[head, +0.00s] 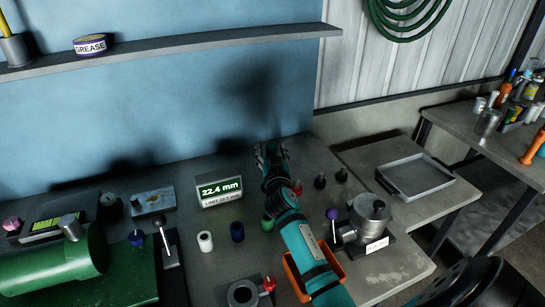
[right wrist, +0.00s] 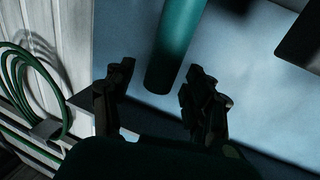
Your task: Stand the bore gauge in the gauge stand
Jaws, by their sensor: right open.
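My right gripper (head: 270,148) is open at the back of the bench, close to the blue wall. Its two dark fingers stand apart in the right wrist view (right wrist: 155,88). A teal cylinder (right wrist: 177,45) shows beyond and between them there; I cannot tell what it is or whether it is held. I cannot pick out the bore gauge or the gauge stand for certain. A dark block with a round opening and a red knob (head: 243,293) lies at the bench front. A readout (head: 220,190) shows 22.4 mm. My left gripper is not in view.
A metal housing with a purple knob (head: 372,218) stands right of my right arm. An orange tray (head: 291,278) lies beneath the arm. A green tank (head: 60,265) is at left, a grey tray (head: 415,175) at right. A shelf (head: 200,50) runs along the wall.

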